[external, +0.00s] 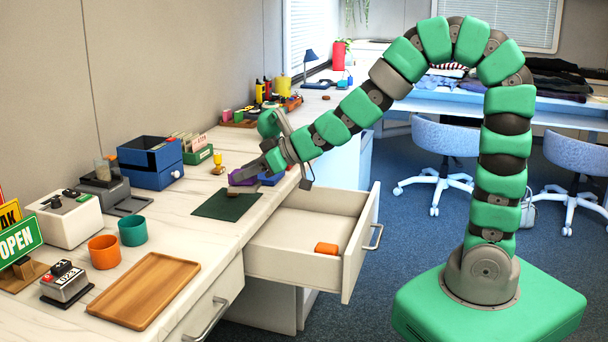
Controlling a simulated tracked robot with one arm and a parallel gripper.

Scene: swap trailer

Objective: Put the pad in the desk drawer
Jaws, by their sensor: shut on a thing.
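A small purple block (240,180), which looks like the pad, is at the tips of my gripper (245,175), just above the counter behind the dark green mat. My gripper reaches in from the right and looks shut on it; the fingers partly hide it. The desk drawer (300,235) is pulled open below the counter edge, to the right of the mat.
A blue block (271,179) sits close beside my gripper. The dark green mat (224,206) lies near the counter edge. A blue box (150,163), cups (132,231) and a wooden tray (146,290) stand to the left. The drawer front (361,243) sticks out over the floor.

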